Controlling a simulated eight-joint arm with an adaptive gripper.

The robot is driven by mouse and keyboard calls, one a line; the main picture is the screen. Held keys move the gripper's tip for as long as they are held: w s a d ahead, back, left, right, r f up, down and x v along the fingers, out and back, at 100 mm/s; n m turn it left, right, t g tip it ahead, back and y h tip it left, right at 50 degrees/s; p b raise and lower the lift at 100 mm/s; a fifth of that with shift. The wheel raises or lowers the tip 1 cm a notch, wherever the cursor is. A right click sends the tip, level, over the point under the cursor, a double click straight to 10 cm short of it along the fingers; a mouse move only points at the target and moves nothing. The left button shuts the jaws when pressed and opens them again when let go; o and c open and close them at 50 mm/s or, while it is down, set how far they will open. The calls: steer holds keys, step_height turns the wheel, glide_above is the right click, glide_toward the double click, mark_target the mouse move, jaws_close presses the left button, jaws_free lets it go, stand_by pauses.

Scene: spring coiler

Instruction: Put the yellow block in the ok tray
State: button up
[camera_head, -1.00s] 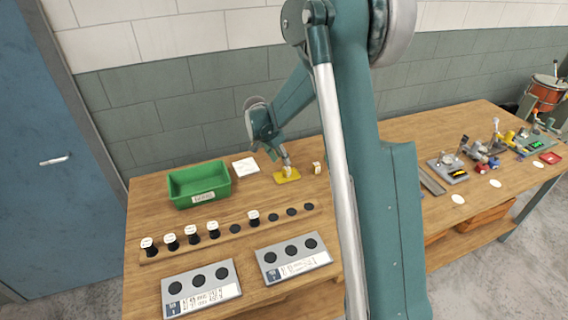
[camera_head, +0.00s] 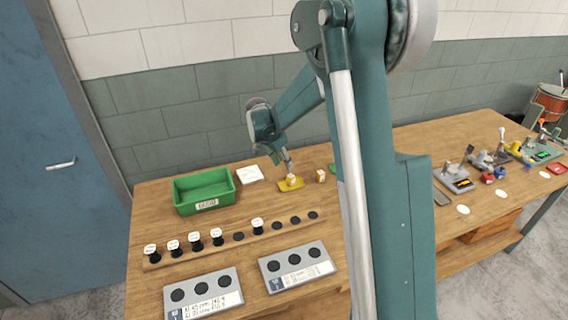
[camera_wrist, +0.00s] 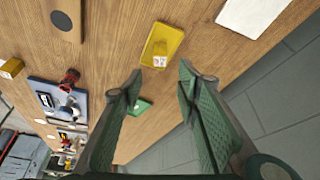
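A shallow yellow tray (camera_head: 284,187) lies on the bench below my gripper (camera_head: 288,168). A small yellowish block with a white label (camera_head: 292,179) sits in it; in the wrist view, the block (camera_wrist: 160,61) is at the near end of the yellow tray (camera_wrist: 166,36). In the wrist view my gripper (camera_wrist: 161,72) is open and empty, its fingers apart just short of the block. A second small labelled yellow block (camera_head: 320,176) stands on the bench to the right. I cannot read which tray is marked ok.
A green bin (camera_head: 205,203) with an unreadable label stands left, beside a white card (camera_head: 249,174). A wooden rack with black-and-white pieces (camera_head: 217,237) and two grey plates (camera_head: 203,293) lie in front. Fixtures (camera_head: 460,180) stand at right.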

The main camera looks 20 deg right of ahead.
steer(key=s+a+r+n+t+y, duration=0.1)
steer(key=s+a+r+n, duration=0.2)
steer(key=s+r, duration=0.65)
steer(key=s+a+r+n+t+y, duration=0.15)
steer(key=s+r+n, duration=0.25)
steer(key=s+r, duration=0.55)
steer(key=s+a+f+n+t, duration=0.1)
steer(key=s+a+n, duration=0.2)
steer(key=s, duration=0.9)
steer(key=s+a+f+n+t+y, duration=0.1)
steer(key=s+a+n+t, duration=0.1)
steer(key=s, duration=1.1)
steer(key=shift+a+n, duration=0.65)
steer(key=shift+n, duration=0.15)
